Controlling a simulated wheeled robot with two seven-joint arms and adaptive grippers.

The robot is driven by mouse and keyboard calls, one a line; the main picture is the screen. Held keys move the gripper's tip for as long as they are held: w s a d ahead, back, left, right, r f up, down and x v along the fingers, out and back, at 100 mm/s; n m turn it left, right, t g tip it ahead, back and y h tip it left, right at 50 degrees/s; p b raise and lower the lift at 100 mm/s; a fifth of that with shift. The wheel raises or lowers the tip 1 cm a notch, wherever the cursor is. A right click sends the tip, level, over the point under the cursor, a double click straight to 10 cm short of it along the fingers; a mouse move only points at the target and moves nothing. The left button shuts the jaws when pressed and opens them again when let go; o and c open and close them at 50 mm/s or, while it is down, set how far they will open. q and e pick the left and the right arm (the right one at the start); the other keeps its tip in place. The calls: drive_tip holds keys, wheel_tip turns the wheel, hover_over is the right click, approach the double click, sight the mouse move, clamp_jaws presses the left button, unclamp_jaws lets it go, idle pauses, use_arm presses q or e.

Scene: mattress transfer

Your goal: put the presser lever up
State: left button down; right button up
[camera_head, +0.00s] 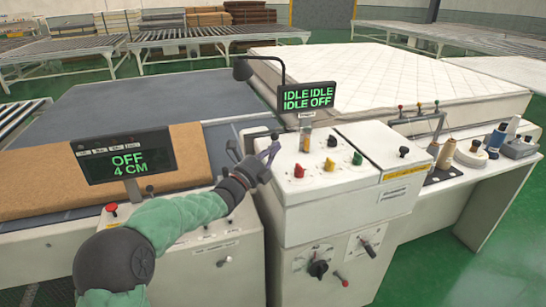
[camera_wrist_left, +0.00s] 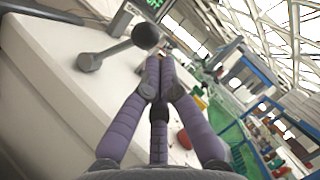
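The presser lever (camera_wrist_left: 115,49) is a grey rod with a dark round knob, seen in the left wrist view beside a white machine surface (camera_wrist_left: 50,90). In the head view I cannot make it out clearly among the dark parts behind my gripper. My left gripper (camera_head: 272,150) is at the left edge of the white control console (camera_head: 325,190). In the left wrist view its purple fingers (camera_wrist_left: 160,66) come together at the tips. The tips are close to the knob, and nothing shows between them; I cannot tell whether they touch it. My right gripper is not in view.
The console carries coloured knobs and a display (camera_head: 307,96) reading IDLE and OFF. Another display (camera_head: 125,157) reads OFF, 4 CM. A white mattress (camera_head: 400,78) lies behind the console. Thread spools (camera_head: 447,153) stand on the right bench. A brown sheet (camera_head: 50,180) lies at left.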

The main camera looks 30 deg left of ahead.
use_arm(q)
drive_tip(key=shift+r, duration=0.15)
drive_tip(key=shift+w+a+r+n+p, duration=0.15)
drive_tip(key=shift+r+n+p, duration=0.1)
drive_tip(key=shift+n+p, duration=0.25)
drive_tip(key=shift+a+r+n+g+y+p, duration=0.15)
drive_tip(key=shift+r+n+g+y+p, duration=0.15)
drive_tip(key=shift+g+y, duration=0.1)
drive_tip(key=shift+w+a+r+n+g+p, duration=0.3)
drive_tip(key=shift+n+p, duration=0.2)
drive_tip(key=shift+p, duration=0.25)
drive_tip(key=n+p, duration=0.1)
drive_tip(key=p, duration=0.1)
drive_tip(key=w+a+r+n+g+p, duration=0.1)
drive_tip(key=p, duration=0.2)
drive_tip(key=r+n+g+p, duration=0.1)
drive_tip(key=p, duration=0.1)
drive_tip(key=shift+w+a+r+y+p, duration=0.1)
drive_tip(key=shift+w+a+y+p, duration=0.2)
drive_tip(key=shift+a+p, duration=0.1)
drive_tip(key=shift+w+a+r+n+g+p, duration=0.1)
drive_tip(key=shift+w+a+n+g+p, duration=0.75)
drive_tip(key=shift+p, duration=2.55)
drive_tip(key=shift+w+a+r+n+g+p, duration=0.1)
drive_tip(key=shift+w+a+n+g+p, duration=0.7)
drive_tip(key=shift+p, duration=2.6)
drive_tip(key=shift+s+a+t, duration=0.1)
drive_tip(key=shift+a+t, duration=0.05)
drive_tip(key=shift+t, duration=0.1)
